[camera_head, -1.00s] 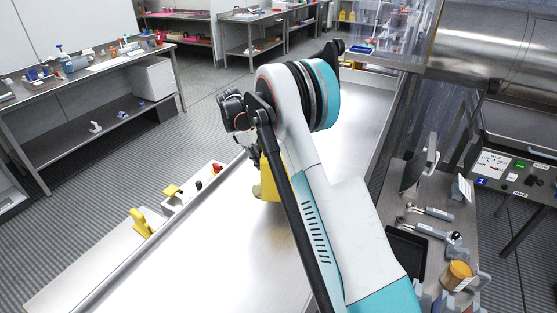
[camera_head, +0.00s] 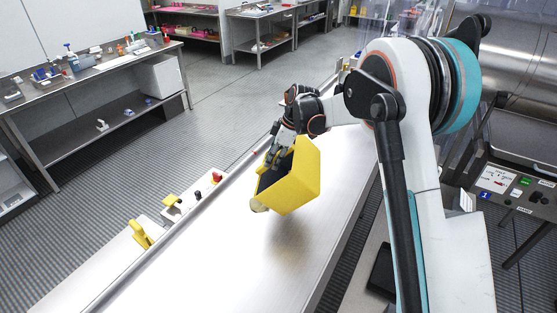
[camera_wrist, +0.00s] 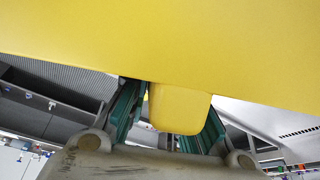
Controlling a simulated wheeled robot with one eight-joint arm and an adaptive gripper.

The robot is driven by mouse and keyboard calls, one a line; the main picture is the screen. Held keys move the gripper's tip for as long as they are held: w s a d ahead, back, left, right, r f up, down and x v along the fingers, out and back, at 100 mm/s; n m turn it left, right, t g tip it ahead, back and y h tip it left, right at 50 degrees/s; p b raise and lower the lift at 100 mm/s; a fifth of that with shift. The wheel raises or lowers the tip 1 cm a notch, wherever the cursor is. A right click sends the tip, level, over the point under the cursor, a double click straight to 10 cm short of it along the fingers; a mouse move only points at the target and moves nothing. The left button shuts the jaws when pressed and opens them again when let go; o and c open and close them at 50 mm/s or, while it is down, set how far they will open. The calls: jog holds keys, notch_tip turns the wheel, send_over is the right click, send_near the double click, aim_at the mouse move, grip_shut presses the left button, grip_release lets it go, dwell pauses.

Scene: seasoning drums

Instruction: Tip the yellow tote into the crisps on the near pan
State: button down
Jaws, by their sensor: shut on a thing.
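The yellow tote (camera_head: 300,185) hangs tilted in the air over the bright metal table, with its dark open side turned to the left. My gripper (camera_head: 275,153) is shut on it at its upper left edge. In the wrist view, the yellow tote (camera_wrist: 170,50) fills the upper part, and the fingers of my gripper (camera_wrist: 168,125) close on both sides of a yellow tab on it. A small pale patch shows at the tote's lower corner; I cannot tell what it is. No pan and no crisps can be made out in these frames.
The long metal table (camera_head: 220,265) is bare below the tote. A control strip with a red button (camera_head: 216,177) and yellow parts (camera_head: 141,235) runs along its left edge. A control panel (camera_head: 510,185) stands at the right. A bench with bottles (camera_head: 90,65) is at far left.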

aim_at(291, 152)
jog(key=d+y, duration=0.1)
jog(key=d+r+y, duration=0.1)
jog(key=y, duration=0.1)
jog(key=shift+s+d+b, duration=0.1)
jog(key=shift+s+b, duration=0.05)
jog(key=shift+b, duration=0.2)
jog(key=shift+s+d+r+t+y+b, duration=0.1)
jog(key=shift+d+t+y+b, duration=0.15)
jog(key=shift+y, duration=0.25)
jog(key=shift+d+r+t+y+b, duration=0.1)
jog(key=shift+t+y+b, duration=0.05)
jog(key=shift+y+b, duration=0.3)
jog(key=y+b, duration=0.2)
jog(key=b, duration=0.1)
jog(key=shift+d+r+y, duration=0.15)
jog(key=shift+d+y, duration=0.1)
jog(key=shift+y, duration=0.1)
jog(key=shift+d+r+t+y+b, duration=0.1)
jog(key=shift+r+t+y+b, duration=0.15)
jog(key=shift+y+b, duration=0.35)
jog(key=shift+s+r, duration=0.1)
jog(key=shift+r, duration=0.2)
